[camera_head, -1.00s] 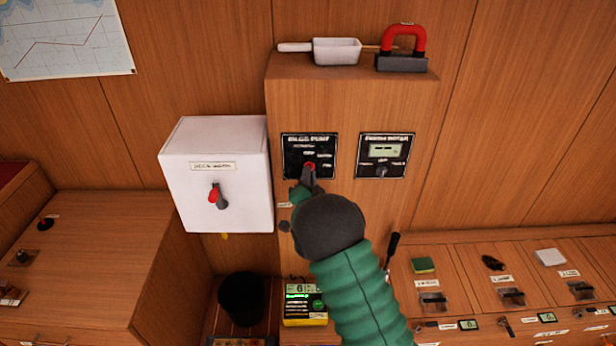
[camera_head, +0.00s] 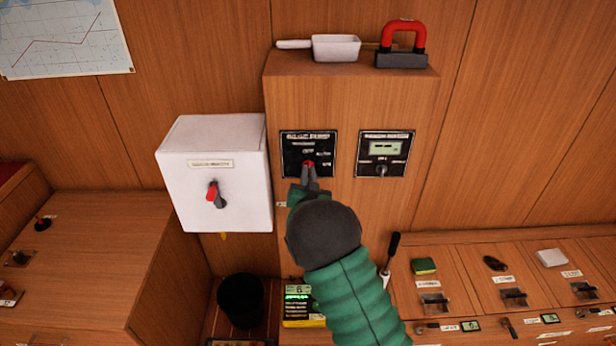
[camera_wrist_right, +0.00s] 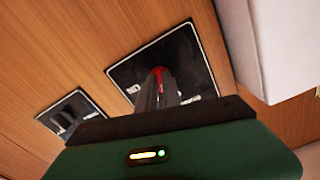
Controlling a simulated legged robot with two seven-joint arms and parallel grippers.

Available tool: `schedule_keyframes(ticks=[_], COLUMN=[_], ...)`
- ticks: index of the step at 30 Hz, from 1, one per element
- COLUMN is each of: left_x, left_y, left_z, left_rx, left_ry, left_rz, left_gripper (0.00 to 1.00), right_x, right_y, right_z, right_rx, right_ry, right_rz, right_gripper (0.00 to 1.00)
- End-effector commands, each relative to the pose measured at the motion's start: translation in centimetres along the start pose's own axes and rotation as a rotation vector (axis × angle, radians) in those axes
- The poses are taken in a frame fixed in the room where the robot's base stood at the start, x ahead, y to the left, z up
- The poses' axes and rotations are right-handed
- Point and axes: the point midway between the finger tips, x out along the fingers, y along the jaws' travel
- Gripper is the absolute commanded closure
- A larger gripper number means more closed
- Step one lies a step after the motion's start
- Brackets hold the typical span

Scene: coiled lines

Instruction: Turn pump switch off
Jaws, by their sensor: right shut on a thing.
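The pump switch panel (camera_head: 295,143) is a black plate with white lettering on the wooden column. Its small red-tipped switch (camera_head: 309,163) sits low on the plate. My right gripper (camera_head: 310,176) reaches up from below and is shut on the switch. In the right wrist view the fingers of my right gripper (camera_wrist_right: 157,88) close around the switch's red tip (camera_wrist_right: 158,72), in front of the black panel (camera_wrist_right: 188,57). The fingers hide most of the switch, so its exact setting cannot be told. My left gripper is not in view.
A second black panel (camera_head: 386,145) with a small display and knob is to the right. A white box (camera_head: 190,140) with a red-tipped lever (camera_head: 212,193) juts out on the left. A scoop (camera_head: 336,47) and a red-handled magnet (camera_head: 402,60) lie on top of the column.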

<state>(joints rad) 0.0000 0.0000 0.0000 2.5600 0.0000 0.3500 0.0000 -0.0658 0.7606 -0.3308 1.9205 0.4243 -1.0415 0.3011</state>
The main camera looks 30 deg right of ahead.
Motion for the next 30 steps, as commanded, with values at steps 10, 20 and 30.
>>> schedule_keyframes(ticks=[10,20,30], left_x=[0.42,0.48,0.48], left_y=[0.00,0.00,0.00], left_z=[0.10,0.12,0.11], left_rx=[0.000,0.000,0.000], left_ry=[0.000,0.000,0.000], left_rz=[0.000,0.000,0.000], left_gripper=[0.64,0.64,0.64], right_x=[-0.22,-0.23,-0.23], right_y=[0.22,0.23,0.23], right_z=[0.79,0.81,0.84], right_rx=[-0.223,-0.300,-0.305], right_ry=[-0.018,-0.019,-0.019], right_rz=[0.002,0.001,0.001], right_gripper=[1.00,1.00,1.00])
